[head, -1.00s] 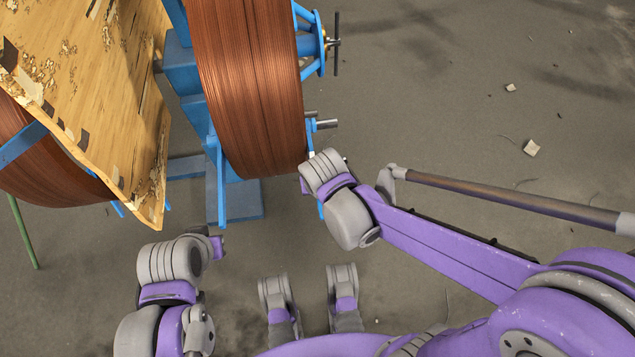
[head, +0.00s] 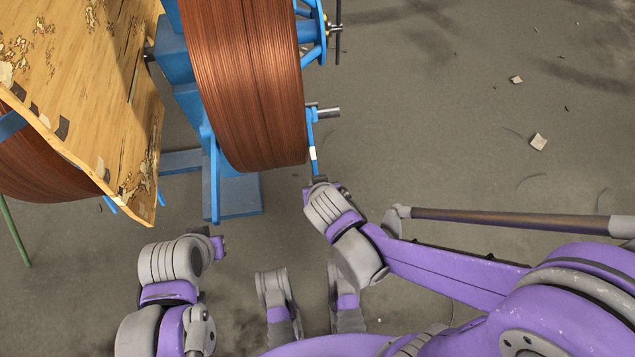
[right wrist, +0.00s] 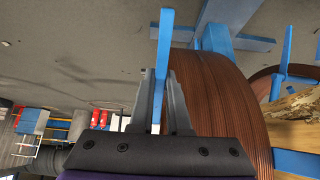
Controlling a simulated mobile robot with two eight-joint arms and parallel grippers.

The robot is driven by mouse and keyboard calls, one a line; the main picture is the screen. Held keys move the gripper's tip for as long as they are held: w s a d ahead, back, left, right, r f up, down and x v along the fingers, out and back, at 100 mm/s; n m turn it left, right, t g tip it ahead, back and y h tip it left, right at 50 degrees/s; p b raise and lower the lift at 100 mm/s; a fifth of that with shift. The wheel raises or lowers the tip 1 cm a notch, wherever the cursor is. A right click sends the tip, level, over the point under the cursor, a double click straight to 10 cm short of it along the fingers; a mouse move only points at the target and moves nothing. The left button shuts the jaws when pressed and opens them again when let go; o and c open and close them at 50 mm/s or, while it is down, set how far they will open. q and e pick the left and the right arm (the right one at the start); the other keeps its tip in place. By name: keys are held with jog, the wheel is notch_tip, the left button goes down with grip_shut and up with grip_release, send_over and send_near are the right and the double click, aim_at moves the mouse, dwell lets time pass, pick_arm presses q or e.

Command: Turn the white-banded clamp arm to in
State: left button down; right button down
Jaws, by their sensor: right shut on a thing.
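The white-banded clamp arm (head: 311,138) is a thin blue bar with a white band near its lower end. It hangs beside the right edge of the copper-coloured spool (head: 245,90), below a metal pin. My right gripper (head: 318,181) is at the bar's lower end in the head view. In the right wrist view the blue clamp arm (right wrist: 164,45) stands between the two grey fingers (right wrist: 163,100), which are shut on it. My left wrist is at the lower left of the head view, with its gripper (head: 218,248) small and its fingers not clear.
The spool stands on a blue frame with a foot (head: 238,196) on the floor. A worn wooden board (head: 85,110) and a second spool (head: 40,160) are at the left. A metal pin (head: 327,112) sticks out above the clamp arm. The floor at right is mostly clear.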

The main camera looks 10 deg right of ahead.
jog(key=c, duration=0.9)
grip_release()
jog(key=shift+r, duration=0.1)
jog(key=p+v, duration=0.5)
jog(key=v, duration=0.5)
jog(key=shift+s+r, duration=0.2)
jog(key=shift+r, duration=0.05)
